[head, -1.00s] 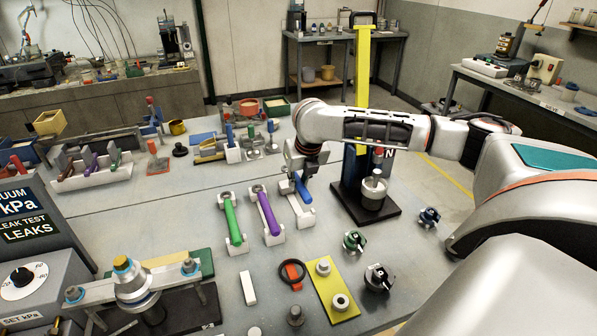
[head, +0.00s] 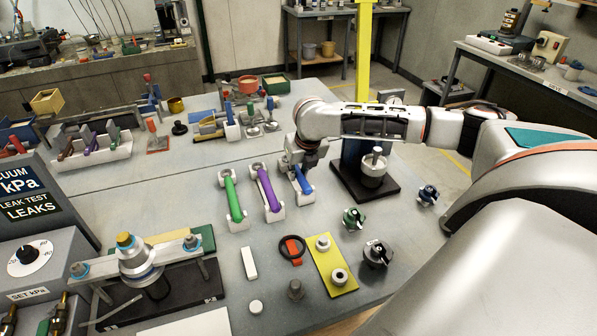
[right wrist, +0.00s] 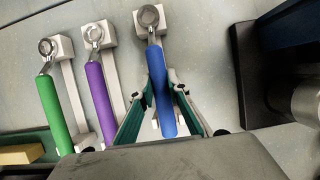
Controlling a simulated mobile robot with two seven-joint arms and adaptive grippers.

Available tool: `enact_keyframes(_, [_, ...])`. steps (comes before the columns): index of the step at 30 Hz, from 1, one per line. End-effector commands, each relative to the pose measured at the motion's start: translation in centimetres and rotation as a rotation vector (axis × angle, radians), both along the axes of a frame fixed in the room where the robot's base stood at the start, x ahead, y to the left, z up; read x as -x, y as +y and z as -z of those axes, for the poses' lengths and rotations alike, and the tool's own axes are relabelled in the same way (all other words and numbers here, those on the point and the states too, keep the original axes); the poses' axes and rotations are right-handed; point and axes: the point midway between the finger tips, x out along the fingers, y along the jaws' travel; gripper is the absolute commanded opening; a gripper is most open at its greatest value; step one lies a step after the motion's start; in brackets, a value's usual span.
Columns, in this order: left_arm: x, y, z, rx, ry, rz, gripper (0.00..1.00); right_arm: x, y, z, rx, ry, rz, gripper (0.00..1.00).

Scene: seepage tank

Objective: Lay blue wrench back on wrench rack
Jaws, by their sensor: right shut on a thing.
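The blue wrench (head: 302,181) is in my right gripper (head: 302,168), over the rightmost white holder (head: 307,198) of the wrench rack. In the right wrist view the gripper's green-edged fingers (right wrist: 160,108) close around the blue handle (right wrist: 160,88). The wrench's ring end lies over the holder's far block (right wrist: 141,32). I cannot tell whether the wrench rests on the holder. A purple wrench (head: 266,187) and a green wrench (head: 234,199) lie in the two holders to the left. My left gripper is not in view.
A dark stand with a metal cylinder (head: 373,168) is close to the right of the holder. The bench behind the holders is partly clear.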

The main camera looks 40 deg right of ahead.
Motion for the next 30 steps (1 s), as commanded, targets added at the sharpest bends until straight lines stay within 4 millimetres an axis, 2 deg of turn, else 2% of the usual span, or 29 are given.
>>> enact_keyframes(11, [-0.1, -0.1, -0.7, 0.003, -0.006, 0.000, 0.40, 0.0, 0.0, 0.4, 0.000, 0.000, 0.000, 0.00])
enact_keyframes(12, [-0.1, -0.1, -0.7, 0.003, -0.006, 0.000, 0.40, 0.0, 0.0, 0.4, 0.000, -0.001, 0.000, 0.26])
enact_keyframes(13, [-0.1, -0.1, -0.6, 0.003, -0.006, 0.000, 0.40, 0.0, 0.0, 0.4, 0.000, -0.001, 0.000, 0.34])
enact_keyframes(14, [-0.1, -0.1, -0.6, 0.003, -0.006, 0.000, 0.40, 0.0, 0.0, 0.4, 0.000, -0.001, 0.000, 0.36])
enact_keyframes(25, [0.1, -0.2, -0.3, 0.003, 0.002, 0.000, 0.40, 0.1, 0.0, 0.2, 0.000, 0.001, 0.000, 0.36])
enact_keyframes(30, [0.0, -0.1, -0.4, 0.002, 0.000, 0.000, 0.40, 0.8, 0.2, -1.6, 0.000, -0.002, 0.000, 0.36])
